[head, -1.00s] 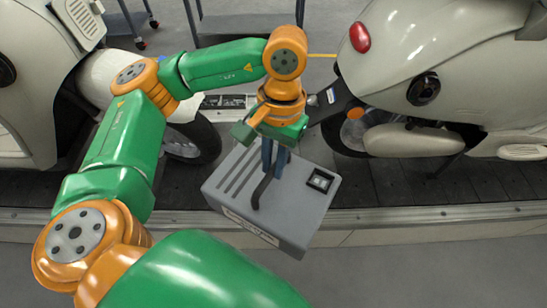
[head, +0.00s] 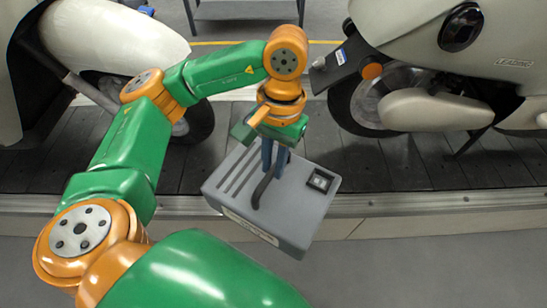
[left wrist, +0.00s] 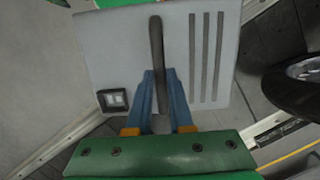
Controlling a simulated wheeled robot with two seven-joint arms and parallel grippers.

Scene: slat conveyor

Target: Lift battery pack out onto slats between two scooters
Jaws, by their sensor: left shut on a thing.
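The battery pack (head: 290,205) is a grey box with slots, a dark strap handle and a small square socket on top. My left gripper (head: 268,170) is shut on its handle and holds it in front of the conveyor's near edge. In the left wrist view the blue fingers (left wrist: 160,95) close around the dark handle of the pack (left wrist: 120,50). One scooter (head: 440,50) stands at the right, another (head: 110,40) at the left. Dark slats (head: 360,165) show between them. My right gripper is not in view.
A metal rail (head: 400,200) runs along the conveyor's near edge, with grey floor (head: 420,270) in front. The scooters' wheels flank the gap: the right one (head: 365,100) and the left one (head: 195,120). A yellow line (head: 215,43) lies behind.

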